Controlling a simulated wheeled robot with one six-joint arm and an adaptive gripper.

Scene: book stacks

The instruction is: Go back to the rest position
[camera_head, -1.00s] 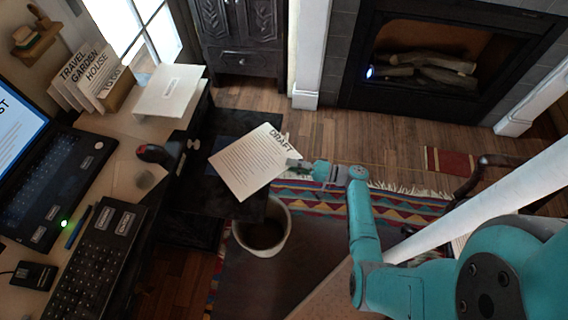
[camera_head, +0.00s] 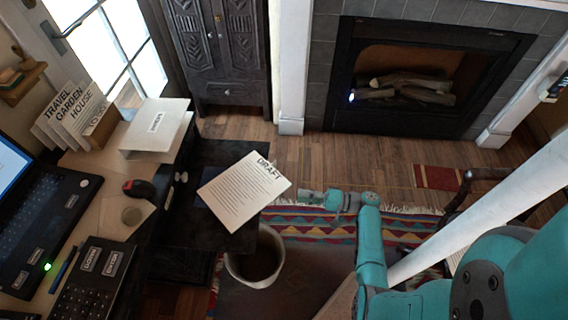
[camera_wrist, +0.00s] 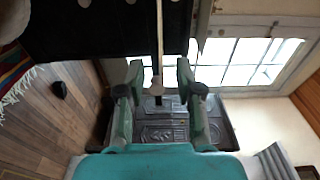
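My gripper (camera_head: 304,196) is at the right corner of a white sheet marked DRAFT (camera_head: 243,191) in the head view. The sheet lies over the dark shelf (camera_head: 190,228) beside the desk, and its right corner sticks out past the shelf's edge. In the wrist view my gripper's two fingers (camera_wrist: 158,80) are spread apart. A thin pale strip (camera_wrist: 159,40), likely the sheet edge-on, runs up between them with a gap on both sides. My arm (camera_head: 369,245) reaches in from the lower right.
A waste bin (camera_head: 277,232) stands below the sheet on a patterned rug (camera_head: 315,220). The desk (camera_head: 95,165) with laptop, mouse and keyboard is at left. A chair (camera_head: 465,190) and pale post (camera_head: 480,215) are at right. Floor before the fireplace (camera_head: 400,90) is clear.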

